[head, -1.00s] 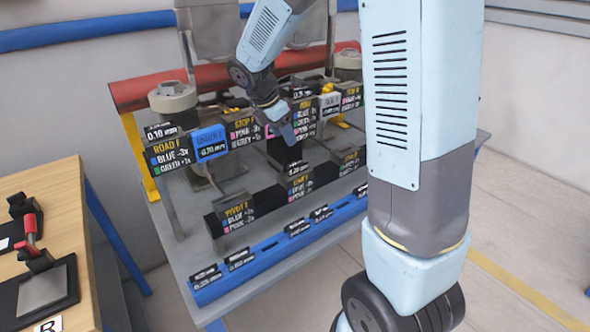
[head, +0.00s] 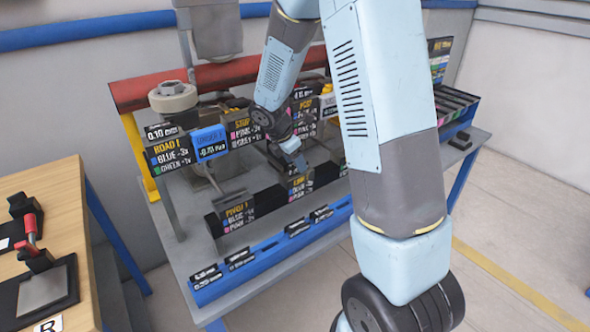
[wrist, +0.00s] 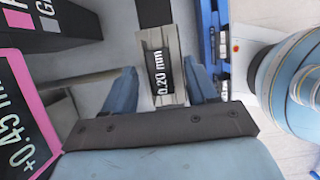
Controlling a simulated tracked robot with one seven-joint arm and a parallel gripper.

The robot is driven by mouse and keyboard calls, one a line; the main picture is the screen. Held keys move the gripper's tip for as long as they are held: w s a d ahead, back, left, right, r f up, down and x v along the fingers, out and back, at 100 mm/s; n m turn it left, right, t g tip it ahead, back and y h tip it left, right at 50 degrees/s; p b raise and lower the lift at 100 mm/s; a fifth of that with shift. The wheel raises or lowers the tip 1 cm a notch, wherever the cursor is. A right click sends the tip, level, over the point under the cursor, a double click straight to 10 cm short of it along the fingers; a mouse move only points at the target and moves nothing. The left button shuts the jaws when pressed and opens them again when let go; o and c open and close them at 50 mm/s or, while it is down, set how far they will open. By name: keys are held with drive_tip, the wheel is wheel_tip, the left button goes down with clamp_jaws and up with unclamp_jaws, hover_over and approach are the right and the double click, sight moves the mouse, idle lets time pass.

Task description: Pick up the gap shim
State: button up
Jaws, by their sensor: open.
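In the wrist view a dark block labelled "0.20 mm" (wrist: 158,75) sits in a pale grey slotted holder (wrist: 173,50). It may be the gap shim, though I cannot be sure. My gripper (wrist: 162,78) is open, with one blue finger on each side of the label's near end. I cannot tell whether the fingers touch it. In the head view my gripper (head: 297,160) is low over the bench, just behind a front sign. The shim is not clear there.
The grey bench (head: 180,255) carries signs such as "ROAD" (head: 168,155) and "PIVOT" (head: 238,215). A blue front rail (head: 265,250) holds small labels. A slotted blue tray (head: 457,108) stands right. In the wrist view a "+0.45" sign (wrist: 25,135) is close on the left.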

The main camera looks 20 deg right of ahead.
drive_tip(key=shift+d+f, duration=0.25)
drive_tip(key=shift+f, duration=0.35)
clamp_jaws()
